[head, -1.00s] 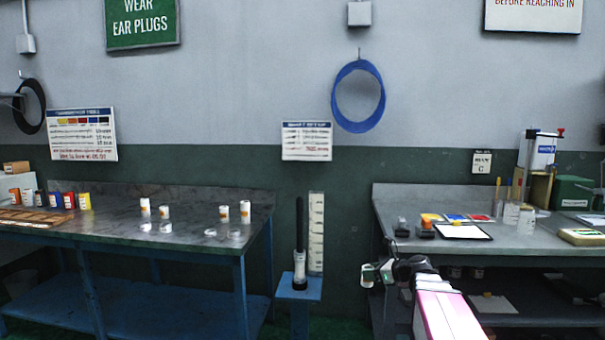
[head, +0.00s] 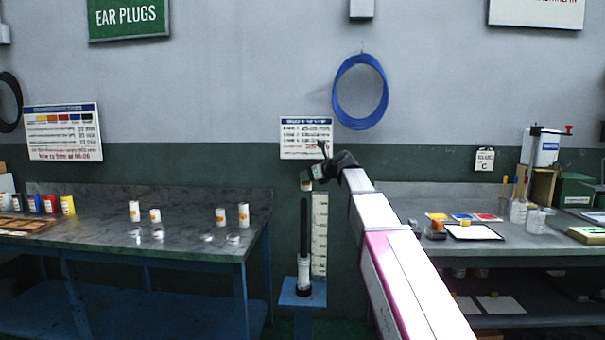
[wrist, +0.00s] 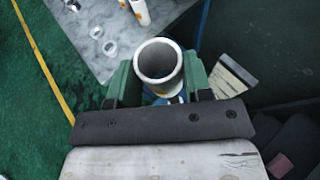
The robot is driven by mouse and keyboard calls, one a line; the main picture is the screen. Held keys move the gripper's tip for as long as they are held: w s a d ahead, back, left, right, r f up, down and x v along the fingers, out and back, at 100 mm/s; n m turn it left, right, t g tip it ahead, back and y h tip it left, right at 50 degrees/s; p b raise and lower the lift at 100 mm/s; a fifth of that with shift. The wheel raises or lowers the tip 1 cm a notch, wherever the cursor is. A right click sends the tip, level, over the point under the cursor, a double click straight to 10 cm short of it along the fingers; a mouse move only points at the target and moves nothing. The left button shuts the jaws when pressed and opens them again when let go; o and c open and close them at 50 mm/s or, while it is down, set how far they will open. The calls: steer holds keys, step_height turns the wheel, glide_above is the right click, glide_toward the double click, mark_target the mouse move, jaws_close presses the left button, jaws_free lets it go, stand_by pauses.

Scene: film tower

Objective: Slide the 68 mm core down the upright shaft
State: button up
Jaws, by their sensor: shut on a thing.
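My gripper (head: 308,182) is raised above the black upright shaft (head: 303,228), close to its top in the head view. In the wrist view my gripper (wrist: 158,85) is shut on a hollow white-grey core (wrist: 158,62), with a green finger on each side of it. The core's open end faces the wrist camera. The core is small in the head view, where it shows as a pale piece under the gripper. The shaft stands upright on a blue stand (head: 302,292), with a white core (head: 304,272) around its lower part. The held core's size cannot be read.
A ruled white scale board (head: 319,235) stands right behind the shaft. The left table (head: 190,240) bears several white cores (head: 220,216) and clear rings. The right bench (head: 480,250) holds a clipboard (head: 473,232) and jars. A blue ring (head: 360,92) hangs on the wall above.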

steer(key=a+r, duration=0.1)
glide_above(306, 241)
step_height(306, 241, down, 9)
steer(key=shift+d+f, duration=0.15)
stand_by(1.3)
stand_by(0.4)
steer(key=shift+f, duration=9.65)
steer(key=o, duration=1)
